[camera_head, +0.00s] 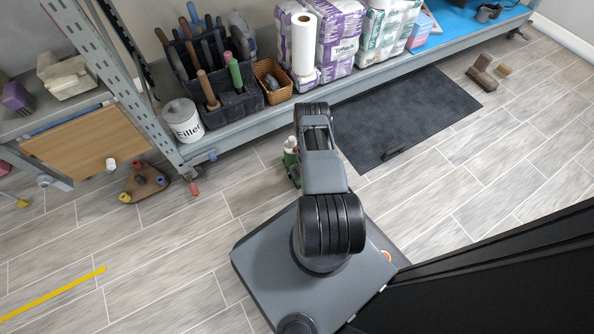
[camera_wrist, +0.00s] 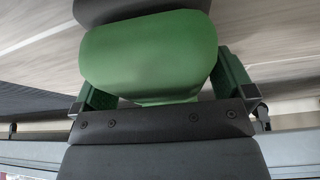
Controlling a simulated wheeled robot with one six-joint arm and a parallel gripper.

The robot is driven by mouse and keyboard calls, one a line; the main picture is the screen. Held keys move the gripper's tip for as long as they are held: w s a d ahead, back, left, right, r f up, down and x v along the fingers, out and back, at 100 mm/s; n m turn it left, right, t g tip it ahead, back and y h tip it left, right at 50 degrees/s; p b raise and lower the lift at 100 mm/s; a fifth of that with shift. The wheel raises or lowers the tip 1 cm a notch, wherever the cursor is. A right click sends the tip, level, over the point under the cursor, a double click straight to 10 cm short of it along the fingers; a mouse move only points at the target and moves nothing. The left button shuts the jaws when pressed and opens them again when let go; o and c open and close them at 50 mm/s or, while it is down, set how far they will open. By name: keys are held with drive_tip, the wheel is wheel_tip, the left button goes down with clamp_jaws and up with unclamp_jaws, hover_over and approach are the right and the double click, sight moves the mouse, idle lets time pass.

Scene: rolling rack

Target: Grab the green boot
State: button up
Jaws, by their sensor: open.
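A smooth green rounded thing, which looks like the green boot (camera_wrist: 150,55), fills the upper middle of the wrist view, with a dark grey part at its top edge. My gripper (camera_wrist: 162,85) has a green finger on each side of it. The jaws are open and the green thing lies between them; I cannot tell whether either finger touches it. In the head view my arm hides most of this spot. Only a small green and white patch (camera_head: 291,155) shows just left of the arm, and I cannot tell what it belongs to.
A grey rack shelf (camera_head: 270,112) runs along the back with a tool caddy, a filler tin (camera_head: 184,121), a wicker basket and packs. A dark mat (camera_head: 420,115) lies on the floor right of my arm. A wooden dolly (camera_head: 143,181) stands at left. Floor at lower left is mostly clear.

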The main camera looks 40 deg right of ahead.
drive_tip(key=shift+f, duration=0.1)
drive_tip(key=shift+c, duration=0.4)
drive_tip(key=c, duration=0.9)
drive_tip(key=shift+c, duration=0.2)
